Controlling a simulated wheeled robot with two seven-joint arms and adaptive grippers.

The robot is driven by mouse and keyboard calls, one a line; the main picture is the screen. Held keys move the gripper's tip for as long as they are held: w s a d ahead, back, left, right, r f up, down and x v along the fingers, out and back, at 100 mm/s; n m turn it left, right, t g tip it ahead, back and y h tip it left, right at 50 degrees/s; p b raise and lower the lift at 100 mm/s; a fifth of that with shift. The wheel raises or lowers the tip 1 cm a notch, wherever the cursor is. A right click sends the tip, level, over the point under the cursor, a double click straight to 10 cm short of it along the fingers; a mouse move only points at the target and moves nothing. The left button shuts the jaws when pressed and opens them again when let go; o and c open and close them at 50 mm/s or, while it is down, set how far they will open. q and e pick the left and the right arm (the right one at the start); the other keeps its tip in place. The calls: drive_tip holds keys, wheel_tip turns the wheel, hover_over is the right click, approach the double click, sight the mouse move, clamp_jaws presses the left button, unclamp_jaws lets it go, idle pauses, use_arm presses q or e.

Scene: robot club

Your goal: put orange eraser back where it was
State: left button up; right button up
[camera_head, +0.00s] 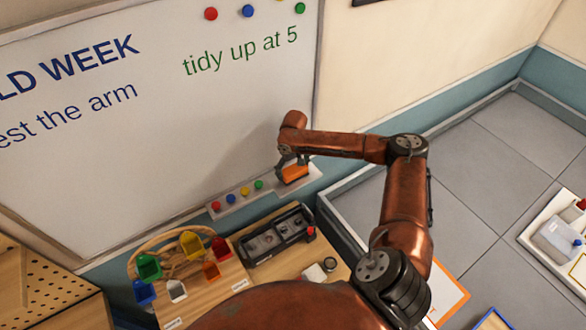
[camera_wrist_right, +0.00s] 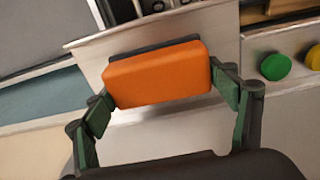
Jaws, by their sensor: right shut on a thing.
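The orange eraser (camera_head: 293,172) is at the right end of the whiteboard's ledge (camera_head: 225,207) in the head view. In the right wrist view the eraser (camera_wrist_right: 157,74) is an orange block with a dark underside, between the two fingers. My right gripper (camera_head: 292,164) is shut on it, and the fingers (camera_wrist_right: 162,88) press its two short ends. The eraser is over the metal ledge (camera_wrist_right: 190,113); I cannot tell whether it touches. My left gripper is not in view.
Several coloured magnets (camera_head: 244,191) sit on the ledge left of the eraser. Below stands a wooden table with a dark tray (camera_head: 275,240) and a rack of coloured holders (camera_head: 190,245). More magnets (camera_head: 248,11) are at the whiteboard's top. Grey floor (camera_head: 470,190) lies to the right.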

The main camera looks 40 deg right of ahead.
sight(293, 170)
drive_tip(key=o, duration=1.5)
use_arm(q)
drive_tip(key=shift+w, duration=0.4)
use_arm(e)
drive_tip(key=shift+o, duration=0.2)
use_arm(q)
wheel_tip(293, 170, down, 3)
drive_tip(key=b, duration=0.3)
use_arm(e)
wheel_tip(293, 170, up, 12)
drive_tip(key=s, duration=0.1)
drive_tip(key=shift+a, duration=0.3)
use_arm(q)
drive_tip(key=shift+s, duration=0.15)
